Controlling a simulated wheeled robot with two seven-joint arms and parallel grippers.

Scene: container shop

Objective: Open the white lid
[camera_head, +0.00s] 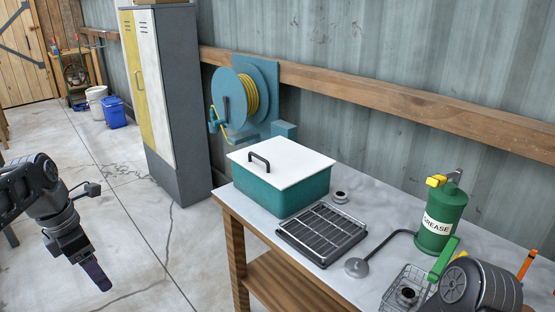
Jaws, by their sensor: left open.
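The white lid (298,158) lies flat and closed on a green box (293,197) near the left end of the workbench. A dark bar handle (260,160) stands on the lid toward its left side. My left gripper (97,273) hangs low at the left, over the floor. It is open and empty, well apart from the box and the bench. Part of my right arm shows at the lower right; its gripper is not visible. The inside of the box is hidden by the lid.
On the bench (222,194), a black wire rack (322,234) lies in front of the box, with a small metal part (340,197) beside it. A green grease can (441,218) and a wire basket (404,287) stand to the right. A hose reel (236,95) hangs behind. Open floor lies left.

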